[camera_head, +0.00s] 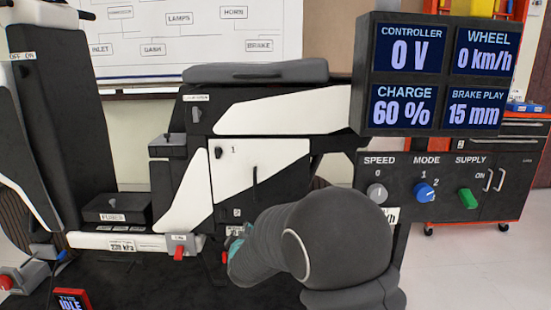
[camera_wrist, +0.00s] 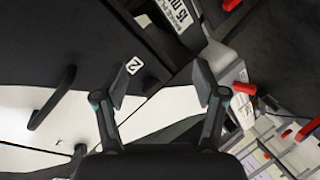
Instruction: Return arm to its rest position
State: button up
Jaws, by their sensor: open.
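My gripper shows in the wrist view (camera_wrist: 165,88) with its two fingers spread wide and nothing between the tips. In the head view my dark grey arm crosses the lower middle, and the gripper (camera_head: 236,242) is at its left end, partly hidden by the arm. It is in front of the lower part of the black and white chassis rig (camera_head: 262,165), close to the panel marked 2. That dark panel (camera_wrist: 145,45) lies past the fingertips in the wrist view. I cannot tell whether the fingers touch the rig.
A display block (camera_head: 445,75) reads 0 V, 0 km/h, 60 % and 15 mm. Below it is a console (camera_head: 450,165) with SPEED, MODE and SUPPLY knobs. A fuses tray (camera_head: 115,208) and a red clamp (camera_head: 179,252) are to the left. Open floor (camera_head: 470,270) lies at right.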

jog(key=s+d+r+m+g+p, duration=0.3)
jog(key=s+d+r+m+g, duration=0.15)
jog(key=s+d+r, duration=0.95)
jog(key=s+d+m+g+h+p, duration=0.1)
jog(key=s+d+m, duration=0.3)
jog(key=s, duration=0.9)
jog(key=s+d+m+g+h+p, duration=0.1)
jog(key=s+d+m+g, duration=0.2)
jog(key=s+d, duration=0.5)
jog(key=s+m, duration=0.1)
jog(key=s, duration=0.5)
jog(key=shift+d+r+h, duration=0.15)
jog(key=shift+r+h, duration=0.05)
jog(key=shift+h, duration=0.2)
